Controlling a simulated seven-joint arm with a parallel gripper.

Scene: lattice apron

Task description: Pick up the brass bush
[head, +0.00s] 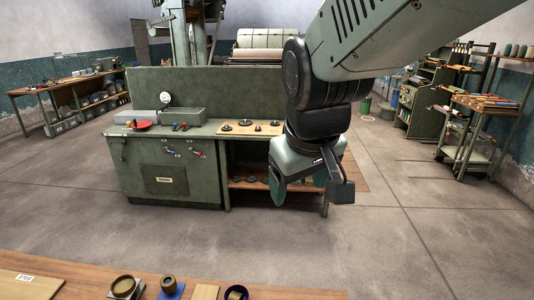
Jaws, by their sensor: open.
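On the wooden table at the bottom edge, a small brass-coloured ring-shaped piece (168,281) sits on a blue pad (176,292); it looks like the brass bush. A wider brass-toned ring (123,285) sits on a pale pad to its left. A dark round piece with a purple tint (236,293) is to its right, cut by the frame edge. I cannot tell for sure which one is the bush. My gripper (298,186) hangs in the air, up and to the right of these pieces, pointing down. Its teal fingers are apart, with nothing seen between them.
Beyond open floor stands a green workbench (165,170) with tools. A rack of shelves (485,110) is at right. The space between gripper and table looks clear.

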